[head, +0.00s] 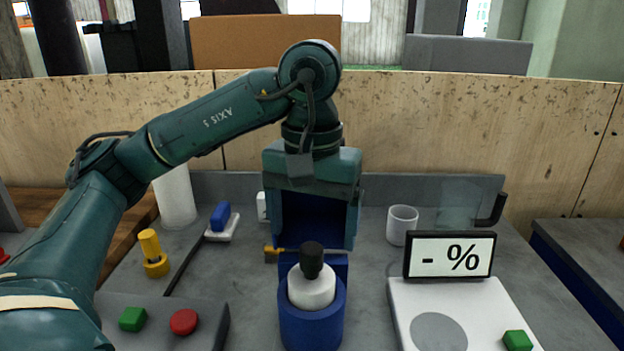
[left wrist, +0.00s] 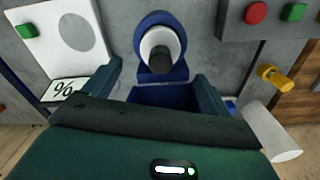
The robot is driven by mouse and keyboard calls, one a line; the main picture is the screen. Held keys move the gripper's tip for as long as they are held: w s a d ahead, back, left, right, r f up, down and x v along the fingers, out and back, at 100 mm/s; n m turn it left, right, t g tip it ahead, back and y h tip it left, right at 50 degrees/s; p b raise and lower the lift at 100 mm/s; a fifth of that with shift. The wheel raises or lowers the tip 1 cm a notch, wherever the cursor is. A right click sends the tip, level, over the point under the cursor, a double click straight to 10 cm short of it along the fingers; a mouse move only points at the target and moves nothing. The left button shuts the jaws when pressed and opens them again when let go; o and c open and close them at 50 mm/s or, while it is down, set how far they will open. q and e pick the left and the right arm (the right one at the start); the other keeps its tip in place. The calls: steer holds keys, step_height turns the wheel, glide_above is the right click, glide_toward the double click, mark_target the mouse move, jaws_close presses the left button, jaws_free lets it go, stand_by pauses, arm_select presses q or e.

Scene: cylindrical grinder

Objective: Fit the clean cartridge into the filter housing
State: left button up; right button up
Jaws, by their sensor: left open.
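A blue round housing (head: 312,328) stands front centre in the head view. A white cartridge (head: 311,288) with a black knob on top sits upright in its opening; its lower part is hidden. Both also show in the left wrist view, the housing rim (left wrist: 182,72) around the white cartridge (left wrist: 150,38). My left gripper (head: 311,240) points down just behind the cartridge. Its fingers are open and apart from the knob, with nothing seen held between them. A blue block (left wrist: 165,93) joined to the housing lies near the fingers. My right gripper is not in view.
A white cylinder (head: 175,197) stands back left. A yellow knob (head: 150,253), a blue-topped piece (head: 220,217) and a panel with green and red buttons (head: 160,305) are left.

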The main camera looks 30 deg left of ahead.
arm_select(q)
step_height(320, 180, up, 5)
steer(key=shift+r+p, duration=0.15)
steer(key=shift+p, duration=0.55)
